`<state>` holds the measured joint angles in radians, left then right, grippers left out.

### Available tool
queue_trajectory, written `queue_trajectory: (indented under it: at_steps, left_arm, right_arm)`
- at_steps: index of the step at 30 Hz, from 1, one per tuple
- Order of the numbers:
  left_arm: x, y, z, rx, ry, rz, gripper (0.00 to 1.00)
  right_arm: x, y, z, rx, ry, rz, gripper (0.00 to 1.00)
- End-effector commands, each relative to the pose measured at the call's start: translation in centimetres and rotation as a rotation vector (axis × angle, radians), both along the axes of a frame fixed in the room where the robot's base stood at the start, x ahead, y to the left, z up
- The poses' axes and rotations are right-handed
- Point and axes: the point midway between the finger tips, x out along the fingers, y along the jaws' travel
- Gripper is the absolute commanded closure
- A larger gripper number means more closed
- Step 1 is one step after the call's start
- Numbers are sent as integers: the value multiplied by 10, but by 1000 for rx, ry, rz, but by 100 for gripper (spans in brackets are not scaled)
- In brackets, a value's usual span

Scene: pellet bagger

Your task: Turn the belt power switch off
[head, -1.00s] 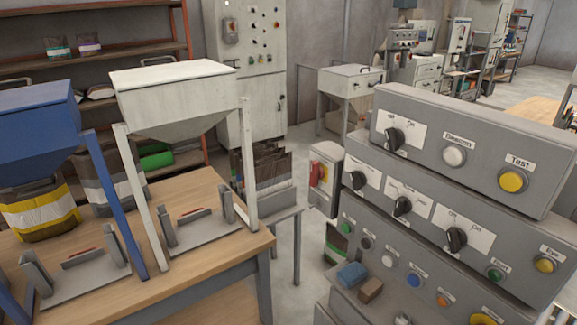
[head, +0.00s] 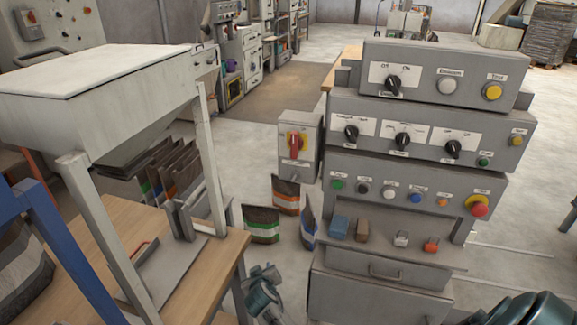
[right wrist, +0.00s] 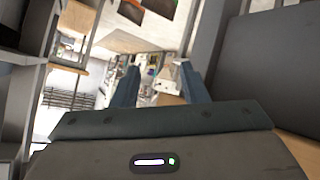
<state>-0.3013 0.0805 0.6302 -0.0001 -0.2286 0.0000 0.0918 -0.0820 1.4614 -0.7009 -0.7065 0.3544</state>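A grey control console (head: 420,110) stands right of centre in the head view. Its top panel has a black rotary knob (head: 393,85) on a plate marked Off and On. The middle panel has a left knob (head: 351,132), a centre knob (head: 403,140) and a right knob (head: 453,149), the last on an Off/On plate. The small name labels are too blurred to tell which is belt power. My right gripper (right wrist: 160,88) shows open and empty in the right wrist view, away from the knobs.
A grey box with a red-and-yellow rotary switch (head: 295,142) is left of the console. Below are coloured buttons, a red stop button (head: 479,207), small blocks (head: 340,228) and a drawer (head: 380,280). A hopper stand (head: 110,100) and wooden table (head: 235,250) are at left. Bags (head: 262,224) stand between.

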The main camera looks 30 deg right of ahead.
Motion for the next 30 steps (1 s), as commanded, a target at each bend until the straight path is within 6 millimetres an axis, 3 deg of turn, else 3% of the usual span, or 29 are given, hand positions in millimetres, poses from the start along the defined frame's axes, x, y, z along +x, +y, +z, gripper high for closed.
queue_trajectory:
  at_steps: [1, 3, 6, 9, 12, 15, 19, 30]
  left_arm:
    - [-1, -3, -7, -3, 2, 1, 100]
    - [-2, -6, -11, -6, 3, 2, 100]
    - [-2, -8, -16, -8, 3, 2, 100]
    - [-1, -8, -19, -8, 2, 2, 100]
    - [0, -6, -21, -6, 0, 1, 100]
    - [2, -3, -20, -3, -3, 0, 100]
    - [4, 0, -15, 1, -6, -1, 100]
    - [-4, 1, 8, 1, 4, 0, 100]
  right_arm:
    - [24, -4, 63, -21, -110, -53, 60]
    - [39, -14, 143, -44, -243, -137, 60]
    - [36, -30, 243, -56, -416, -265, 60]
    - [18, -44, 316, -51, -554, -377, 60]
    - [-1, -54, 360, -41, -647, -457, 60]
    - [-11, -60, 381, -36, -690, -499, 60]
    - [-9, -68, 388, -36, -702, -510, 60]
    - [32, -116, 390, -41, -698, -506, 60]
